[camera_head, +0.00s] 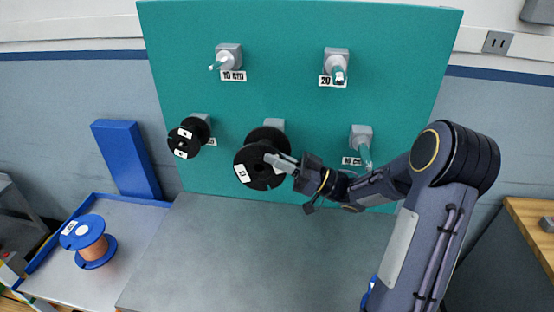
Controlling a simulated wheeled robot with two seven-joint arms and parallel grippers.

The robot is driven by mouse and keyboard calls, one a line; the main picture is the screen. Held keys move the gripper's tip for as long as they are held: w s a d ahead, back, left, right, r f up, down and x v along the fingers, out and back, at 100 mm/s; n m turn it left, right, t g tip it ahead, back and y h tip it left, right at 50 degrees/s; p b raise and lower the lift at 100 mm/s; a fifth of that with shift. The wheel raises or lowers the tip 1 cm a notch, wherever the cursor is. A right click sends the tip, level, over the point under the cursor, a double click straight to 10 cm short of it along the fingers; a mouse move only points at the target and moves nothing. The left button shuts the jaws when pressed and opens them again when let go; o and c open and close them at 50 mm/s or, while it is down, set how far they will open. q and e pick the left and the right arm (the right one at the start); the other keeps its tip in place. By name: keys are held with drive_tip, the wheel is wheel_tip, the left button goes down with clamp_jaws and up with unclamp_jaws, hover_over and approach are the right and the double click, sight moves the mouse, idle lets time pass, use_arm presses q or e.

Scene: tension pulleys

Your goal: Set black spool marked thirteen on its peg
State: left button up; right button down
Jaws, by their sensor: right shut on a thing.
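A black spool (252,171) is at the lower middle of the teal board, in front of a grey peg block (274,124). A white label on its face is too small to read surely. My right gripper (279,163) reaches in from the right and is shut on this spool near its front. The spool hides the peg, so I cannot tell whether it is around the peg or just in front of it. My left gripper is not in view.
Another black spool (187,138) hangs at the board's left. Bare pegs stand at upper left (228,60), upper right (337,68) and lower right (362,145). A blue-flanged copper spool (91,243) sits in a blue-edged tray (136,224). The grey tabletop (240,255) is clear.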

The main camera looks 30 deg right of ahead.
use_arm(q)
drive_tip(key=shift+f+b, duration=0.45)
use_arm(e)
drive_tip(key=shift+w+d+f, duration=0.2)
drive_tip(key=shift+w+d, duration=0.7)
drive_tip(key=shift+w, duration=0.3)
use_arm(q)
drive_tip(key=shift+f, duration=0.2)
use_arm(e)
drive_tip(key=shift+w+d, duration=0.1)
use_arm(q)
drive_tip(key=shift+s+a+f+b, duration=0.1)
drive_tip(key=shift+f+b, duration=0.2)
drive_tip(key=shift+b, duration=0.2)
use_arm(e)
drive_tip(key=shift+w+d+f, duration=0.1)
drive_tip(key=shift+w+d, duration=0.35)
drive_tip(key=shift+w, duration=0.15)
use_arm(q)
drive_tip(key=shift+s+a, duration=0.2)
use_arm(e)
drive_tip(key=shift+w+d+r, duration=0.1)
drive_tip(key=shift+r, duration=0.2)
